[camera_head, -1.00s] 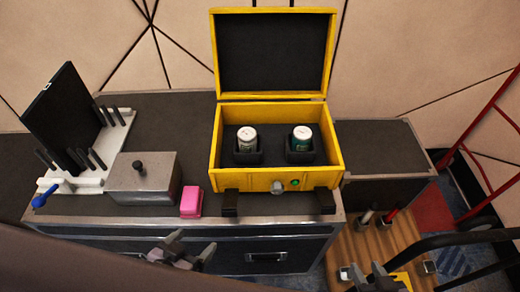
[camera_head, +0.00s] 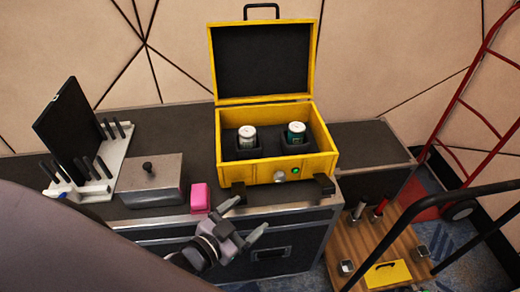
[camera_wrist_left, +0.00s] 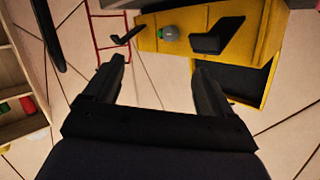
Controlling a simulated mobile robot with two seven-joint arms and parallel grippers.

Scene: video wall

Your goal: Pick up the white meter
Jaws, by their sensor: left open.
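Two short cylinders stand in dark square holders inside the open yellow case. The left one (camera_head: 247,137) is whitish; the right one (camera_head: 296,132) has a white top and a dark green side. No other object looks clearly like a white meter, and I cannot tell which cylinder it is. My left gripper (camera_head: 245,219) is open and empty, in front of and below the case, near the cabinet's front edge. In the left wrist view its two dark fingers (camera_wrist_left: 160,78) are spread apart with nothing between them. My right gripper is out of view.
The yellow case (camera_head: 320,163) has its lid raised, with dark latches and a grey knob (camera_wrist_left: 170,33) in front. A pink block (camera_head: 199,198), a grey lidded box (camera_head: 150,187) and a white rack (camera_head: 108,159) stand left. A red-framed cart (camera_head: 467,88) is at right.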

